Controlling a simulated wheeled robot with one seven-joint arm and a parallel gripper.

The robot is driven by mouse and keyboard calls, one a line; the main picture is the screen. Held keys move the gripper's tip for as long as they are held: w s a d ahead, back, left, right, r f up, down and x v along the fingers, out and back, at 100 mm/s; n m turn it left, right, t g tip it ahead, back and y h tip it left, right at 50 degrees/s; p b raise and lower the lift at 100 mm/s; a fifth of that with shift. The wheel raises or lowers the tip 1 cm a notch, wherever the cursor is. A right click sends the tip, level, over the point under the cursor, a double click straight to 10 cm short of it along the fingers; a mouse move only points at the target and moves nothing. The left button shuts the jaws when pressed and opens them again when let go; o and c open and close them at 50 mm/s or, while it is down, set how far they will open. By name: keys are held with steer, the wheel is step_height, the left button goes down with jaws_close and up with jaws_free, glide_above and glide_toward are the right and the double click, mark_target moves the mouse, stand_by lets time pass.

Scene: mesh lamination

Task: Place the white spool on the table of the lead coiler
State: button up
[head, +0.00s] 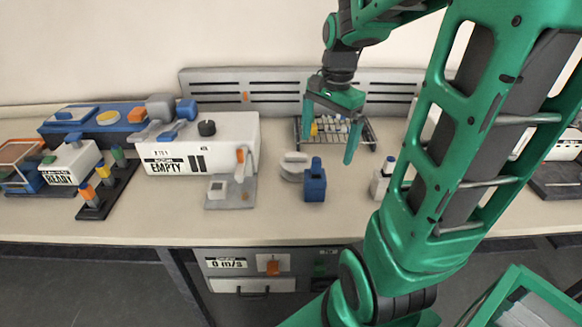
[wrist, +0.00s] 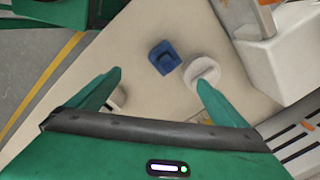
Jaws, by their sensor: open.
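A white round piece with stacked discs, which looks like the white spool (head: 293,166), stands on the bench left of a blue block (head: 315,182). In the wrist view, the spool (wrist: 203,72) shows a round slotted top near my right-hand fingertip, beside the blue block (wrist: 164,57). A white machine marked EMPTY (head: 222,135), seemingly the lead coiler, stands to the left. A grey plate (head: 216,203) with a small white square piece lies at its front, below an orange-tipped lever. My gripper (head: 329,150) is open and empty, above the bench; its fingers also show in the wrist view (wrist: 159,79).
A wire rack (head: 366,135) of small bottles stands behind my gripper. A small white item (head: 379,184) sits to the right, near my arm. A black stand with coloured pegs (head: 94,205) is further left. The bench's front strip is clear.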

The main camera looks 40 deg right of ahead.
steer(key=w+d+f+m+y, duration=0.1)
steer(key=w+d+f+m, duration=0.1)
steer(key=w+m, duration=0.8)
steer(key=n, duration=0.2)
glide_above(295, 155)
steer(key=d, duration=0.1)
steer(key=shift+t, duration=0.3)
step_height(295, 155, down, 6)
steer(key=shift+w+r, duration=0.15)
steer(key=shift+r, duration=0.05)
steer(key=shift+a+f, duration=0.2)
steer(key=shift+f, duration=1.15)
steer(key=shift+a+f, duration=0.2)
steer(key=shift+f, duration=1.15)
steer(key=c, duration=1.3)
